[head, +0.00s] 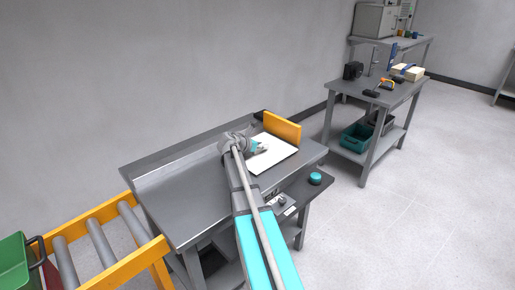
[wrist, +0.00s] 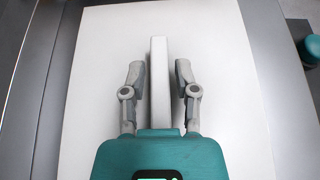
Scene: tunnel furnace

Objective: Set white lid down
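The white lid (head: 280,156) is a flat white plate that appears to lie on the grey metal table (head: 185,195), in front of an upright yellow panel. In the wrist view the lid (wrist: 90,90) fills most of the picture, with a raised white bar handle (wrist: 159,75) down its middle. My gripper (wrist: 160,82) has one finger on each side of this handle, with a narrow gap on both sides. It is open and holds nothing. In the head view my gripper (head: 263,147) is over the lid, and my arm hides part of the lid's left side.
The yellow panel (head: 283,126) stands along the lid's far edge. A teal round button (head: 315,178) is on the lower front ledge. A roller conveyor (head: 100,245) with a green bin (head: 14,262) is at left. The table's left half is clear.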

